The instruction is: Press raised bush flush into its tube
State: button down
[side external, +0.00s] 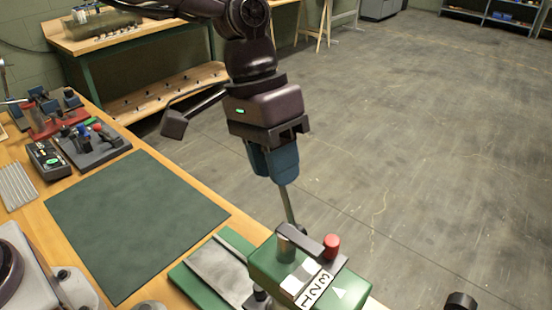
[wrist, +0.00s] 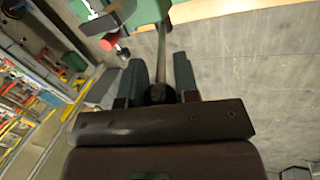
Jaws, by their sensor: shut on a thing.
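My gripper (side external: 272,172) is shut on a grey metal lever rod (side external: 288,203), which slants down to a green press-like body (side external: 272,268) marked with a 1-2-3 label. In the wrist view my blue fingers (wrist: 160,84) sit on either side of a dark round knob (wrist: 157,94) at the rod's end. The rod runs away from the fingers toward the green body (wrist: 148,12). A dark plate with a red knob (side external: 331,244) lies across its top; the red knob also shows in the wrist view (wrist: 108,42). I cannot make out the raised bush or its tube.
A dark green mat (side external: 140,220) lies clear on the wooden bench. A grey plate (side external: 218,268) lies left of the green body. A tool tray (side external: 92,147) and a small control box (side external: 46,160) stand at the left. Open floor (side external: 420,150) lies beyond.

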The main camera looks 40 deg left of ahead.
jog(key=shift+a+f+h, duration=0.1)
jog(key=shift+a+h, duration=0.3)
jog(key=shift+a, duration=0.15)
jog(key=a+f+h, duration=0.7)
jog(key=f+h, duration=0.3)
jog(key=h, duration=0.1)
jog(key=shift+a+f, duration=0.25)
jog(key=shift+f, duration=0.15)
jog(key=c, duration=0.9)
grip_release()
jog(key=shift+o, duration=0.2)
jog(key=v, duration=1.2)
jog(key=shift+a, duration=0.45)
